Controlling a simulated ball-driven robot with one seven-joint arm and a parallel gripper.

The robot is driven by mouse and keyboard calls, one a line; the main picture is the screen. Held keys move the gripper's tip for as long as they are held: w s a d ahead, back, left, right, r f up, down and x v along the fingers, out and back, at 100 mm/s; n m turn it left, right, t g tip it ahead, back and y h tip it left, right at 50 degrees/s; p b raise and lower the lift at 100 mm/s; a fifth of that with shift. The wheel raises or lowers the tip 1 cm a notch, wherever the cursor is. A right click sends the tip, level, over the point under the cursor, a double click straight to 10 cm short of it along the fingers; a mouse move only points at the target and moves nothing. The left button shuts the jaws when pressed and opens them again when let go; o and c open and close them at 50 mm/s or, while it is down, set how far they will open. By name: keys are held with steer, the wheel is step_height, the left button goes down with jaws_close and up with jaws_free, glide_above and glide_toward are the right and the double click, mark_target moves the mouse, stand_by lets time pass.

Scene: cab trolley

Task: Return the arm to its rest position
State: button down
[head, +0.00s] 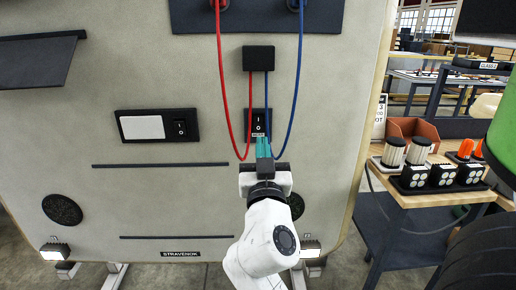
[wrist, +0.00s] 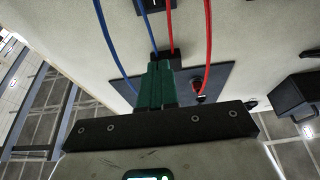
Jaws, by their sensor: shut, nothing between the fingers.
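My gripper (head: 264,148) is in front of the grey panel (head: 165,65), with its teal fingers together and nothing between them. In the head view the fingertips overlap the lower part of a black rocker switch (head: 258,122); I cannot tell whether they touch it. My white arm reaches up from the bottom of the head view. In the wrist view the shut green fingers (wrist: 155,84) point toward the panel, between a blue cable (wrist: 107,40) and a red cable (wrist: 208,45).
The red cable (head: 221,75) and blue cable (head: 298,75) hang in loops close around my gripper. Another switch plate (head: 157,125) is at left, with black rails (head: 160,165) below. At right, a workbench (head: 420,199) holds a brown bin (head: 413,129) and lamps.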

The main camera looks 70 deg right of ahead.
stand_by(0.3)
steer(key=a+f+n+g+y+p, duration=0.15)
steer(key=f+y, duration=0.25)
steer(key=f, duration=0.4)
steer(key=w+a+f+n+y, duration=0.1)
steer(key=a+f+n+y, duration=0.2)
steer(key=f, duration=0.5)
steer(key=a+f+n+g+y, duration=0.1)
steer(key=a+f+y, duration=0.1)
steer(key=f+y, duration=0.45)
steer(key=s+a+f+n+g+y, duration=0.2)
steer(key=s+a+f+n+y, duration=0.1)
steer(key=a+f, duration=0.5)
steer(key=s+a+f+n+g+y+p, duration=0.1)
steer(key=s+a+f+n+g+y, duration=0.1)
steer(key=s+a+f, duration=0.4)
step_height(320, 180, down, 2)
steer(key=a+n+y, duration=0.1)
steer(key=a+n, duration=0.1)
steer(key=shift+s+a+n+g+y, duration=0.15)
steer(key=shift+a+n+g+y, duration=0.2)
steer(key=shift+a, duration=0.05)
